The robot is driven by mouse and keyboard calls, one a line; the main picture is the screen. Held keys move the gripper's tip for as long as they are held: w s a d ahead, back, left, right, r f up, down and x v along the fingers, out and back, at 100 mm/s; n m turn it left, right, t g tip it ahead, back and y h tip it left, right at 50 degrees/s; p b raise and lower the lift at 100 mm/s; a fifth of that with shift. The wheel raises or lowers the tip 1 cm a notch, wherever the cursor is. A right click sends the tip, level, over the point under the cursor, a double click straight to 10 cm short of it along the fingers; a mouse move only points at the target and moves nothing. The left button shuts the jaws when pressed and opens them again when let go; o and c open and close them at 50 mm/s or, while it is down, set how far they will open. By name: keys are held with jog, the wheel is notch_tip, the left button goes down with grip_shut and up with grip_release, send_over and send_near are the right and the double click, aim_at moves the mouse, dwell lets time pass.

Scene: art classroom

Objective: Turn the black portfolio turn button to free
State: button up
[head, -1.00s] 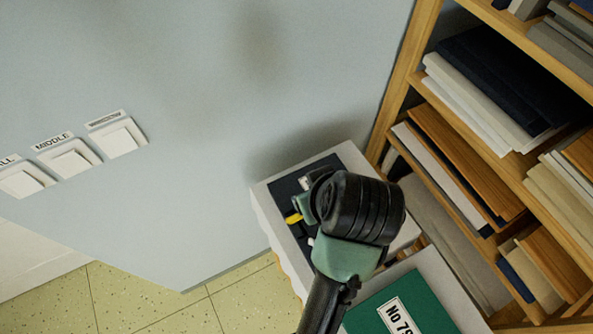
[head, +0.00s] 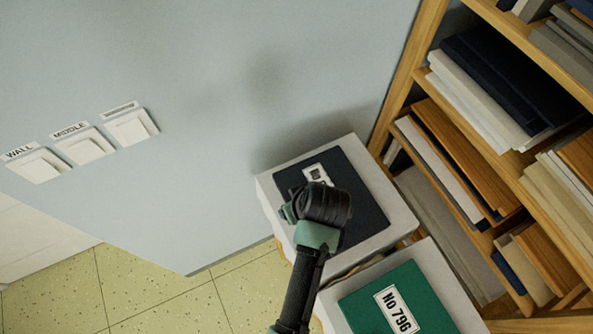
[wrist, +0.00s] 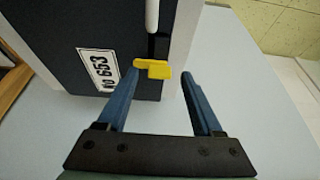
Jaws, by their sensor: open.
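The black portfolio (head: 365,212) lies in a pale grey box; its dark cover and "NO 653" label show in the wrist view (wrist: 75,50). The yellow turn button (wrist: 153,68) sits at the portfolio's edge, beside a dark slot and a white rod (wrist: 152,15). My gripper (wrist: 161,73) is open, with its blue fingers on either side of the yellow button. I cannot tell whether a finger touches it. In the head view my wrist covers the button and part of the portfolio, and the gripper (head: 288,212) shows at its left edge.
A green portfolio (head: 430,300) labelled "NO 796" lies nearer, in another pale box. A wooden shelf (head: 480,170) full of folders stands to the right. Several white wall switches (head: 85,145) are at left on the blue-grey wall (head: 220,90). Floor at lower left is clear.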

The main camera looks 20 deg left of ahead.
jog(key=shift+w+a+f, duration=0.1)
jog(key=shift+f, duration=0.1)
grip_shut()
dwell(0.3)
